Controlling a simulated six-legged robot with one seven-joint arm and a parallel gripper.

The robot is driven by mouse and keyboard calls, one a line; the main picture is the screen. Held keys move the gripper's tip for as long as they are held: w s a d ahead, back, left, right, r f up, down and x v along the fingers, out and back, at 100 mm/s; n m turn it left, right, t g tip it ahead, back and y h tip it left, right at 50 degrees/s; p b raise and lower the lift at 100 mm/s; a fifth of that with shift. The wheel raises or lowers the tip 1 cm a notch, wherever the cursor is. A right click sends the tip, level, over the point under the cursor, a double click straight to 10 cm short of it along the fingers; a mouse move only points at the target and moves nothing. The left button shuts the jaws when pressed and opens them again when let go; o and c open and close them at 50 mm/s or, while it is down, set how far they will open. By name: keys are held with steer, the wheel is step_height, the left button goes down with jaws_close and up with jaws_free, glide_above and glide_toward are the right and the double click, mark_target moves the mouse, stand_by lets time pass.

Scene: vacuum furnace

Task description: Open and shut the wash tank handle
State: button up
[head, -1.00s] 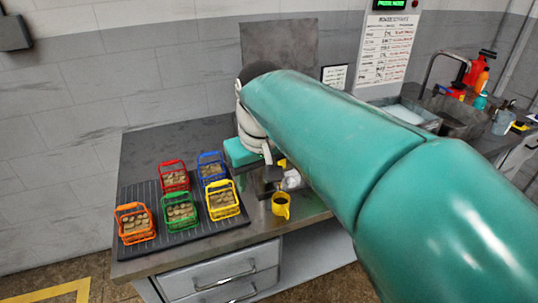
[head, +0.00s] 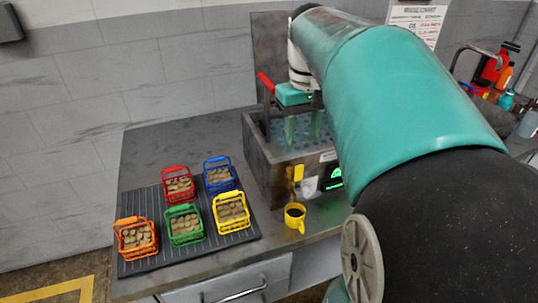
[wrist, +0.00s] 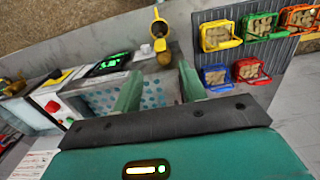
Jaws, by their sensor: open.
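The wash tank (head: 262,170) is a worn grey metal box on the counter, with a dotted blue-grey interior that also shows in the wrist view (wrist: 152,98). A red-tipped handle (head: 266,82) stands up at its back left, tilted. My gripper (head: 302,128) is over the tank's open top, fingers pointing down, open and empty. The handle is to the left of it and appears apart from it. In the wrist view my gripper's (wrist: 158,88) two green fingers are spread over the dotted interior. The handle cannot be made out there.
Several coloured baskets of brown pieces, such as the yellow one (head: 230,211), stand on a dark ribbed mat (head: 190,249) to the left. A green-lit panel (head: 334,178) is on the tank's front. The counter behind the mat is bare.

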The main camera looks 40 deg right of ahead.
mark_target(297, 190)
step_height(297, 190, down, 14)
steer(key=shift+s+r, duration=0.1)
steer(key=shift+s, duration=0.05)
stand_by(0.3)
jaws_close()
